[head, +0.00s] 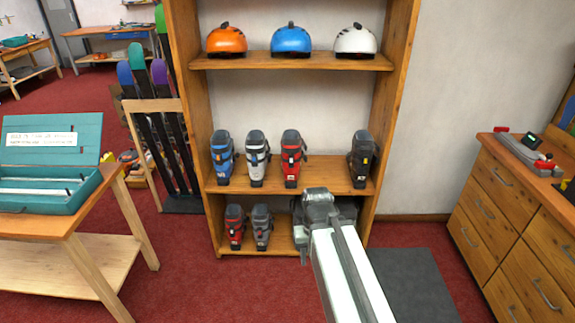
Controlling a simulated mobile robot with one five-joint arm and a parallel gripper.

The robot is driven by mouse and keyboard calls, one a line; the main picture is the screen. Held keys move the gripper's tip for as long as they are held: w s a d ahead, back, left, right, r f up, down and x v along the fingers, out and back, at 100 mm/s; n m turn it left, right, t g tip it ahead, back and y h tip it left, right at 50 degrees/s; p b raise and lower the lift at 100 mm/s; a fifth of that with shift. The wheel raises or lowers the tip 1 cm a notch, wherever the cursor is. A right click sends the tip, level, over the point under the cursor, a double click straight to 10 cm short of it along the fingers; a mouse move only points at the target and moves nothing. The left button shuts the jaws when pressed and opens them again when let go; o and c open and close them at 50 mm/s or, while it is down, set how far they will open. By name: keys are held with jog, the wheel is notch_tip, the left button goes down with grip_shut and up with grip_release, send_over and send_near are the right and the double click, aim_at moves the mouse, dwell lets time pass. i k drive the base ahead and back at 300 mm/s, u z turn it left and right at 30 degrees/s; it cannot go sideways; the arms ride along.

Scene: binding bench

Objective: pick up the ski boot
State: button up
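Ski boots stand upright in a wooden shelf unit. On the middle shelf are a blue boot (222,160), a white boot (257,160), a red boot (292,160) and, apart at the right, a dark grey boot (361,160). On the bottom shelf are a smaller red boot (235,228) and a small grey boot (262,228). My gripper (304,232) is at the end of my arm, in front of the bottom shelf, right of the small grey boot. My arm hides much of it and that shelf's right part. I cannot see its fingers clearly or whether it holds anything.
The middle shelf (325,182) has a gap between the red and dark grey boots. Helmets (291,40) stand on the top shelf. A workbench with a teal toolbox (48,165) is at left, a drawer cabinet (510,225) at right. Skis (160,120) lean in a rack.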

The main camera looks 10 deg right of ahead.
aim_at(292, 153)
jog(key=u, duration=2.3)
jog(key=i, duration=2.25)
jog(key=z, duration=2.6)
jog(key=i, duration=1)
jog(key=u, duration=0.1)
